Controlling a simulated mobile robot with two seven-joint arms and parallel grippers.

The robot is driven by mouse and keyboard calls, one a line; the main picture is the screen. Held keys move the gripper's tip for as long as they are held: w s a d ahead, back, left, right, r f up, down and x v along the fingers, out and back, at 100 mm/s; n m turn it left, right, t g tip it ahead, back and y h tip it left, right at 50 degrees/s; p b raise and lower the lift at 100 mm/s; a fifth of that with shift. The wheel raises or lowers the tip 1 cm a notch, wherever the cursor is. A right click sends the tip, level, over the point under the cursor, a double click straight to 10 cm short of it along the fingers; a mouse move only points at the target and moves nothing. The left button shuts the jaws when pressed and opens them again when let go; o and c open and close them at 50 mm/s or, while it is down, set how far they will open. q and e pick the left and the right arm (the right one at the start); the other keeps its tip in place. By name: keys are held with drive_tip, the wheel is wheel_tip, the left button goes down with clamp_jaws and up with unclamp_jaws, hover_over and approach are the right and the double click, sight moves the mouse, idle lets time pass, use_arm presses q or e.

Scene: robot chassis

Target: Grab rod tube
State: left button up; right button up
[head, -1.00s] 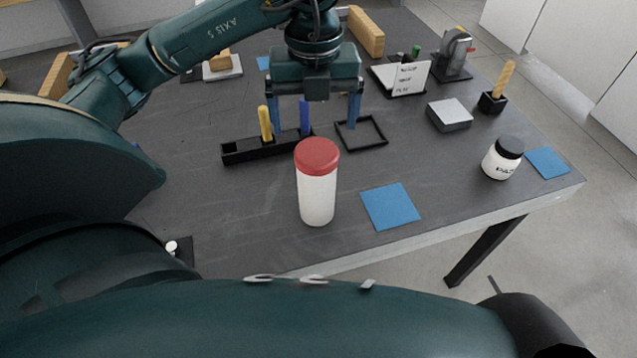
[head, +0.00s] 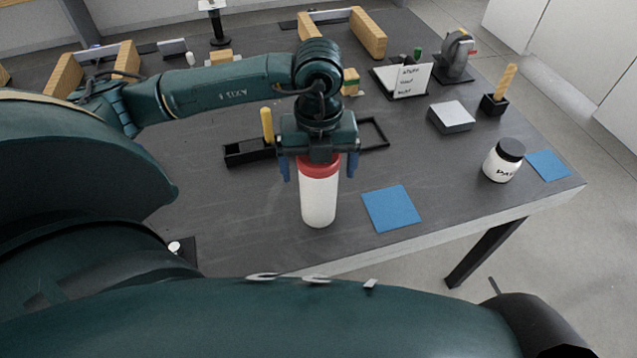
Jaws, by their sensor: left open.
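The rod tube (head: 318,203) is a white cylinder with a red lid, standing upright near the front edge of the table. My left gripper (head: 319,176) is directly over it, pointing down. Its two blue fingers are spread on either side of the red lid and look apart from it. The gripper body hides the top of the lid. My right gripper is not in view.
A blue square (head: 391,208) lies right of the tube. A black holder (head: 243,154) with a yellow rod (head: 267,124) is behind it, beside a black frame (head: 376,133). A white jar (head: 502,163) with a black lid stands at the right. The table's front edge is close.

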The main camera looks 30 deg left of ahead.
use_arm(q)
drive_tip(key=shift+c, duration=0.4)
drive_tip(key=shift+r, duration=0.1)
drive_tip(key=c, duration=1.4)
drive_tip(key=shift+c, duration=0.2)
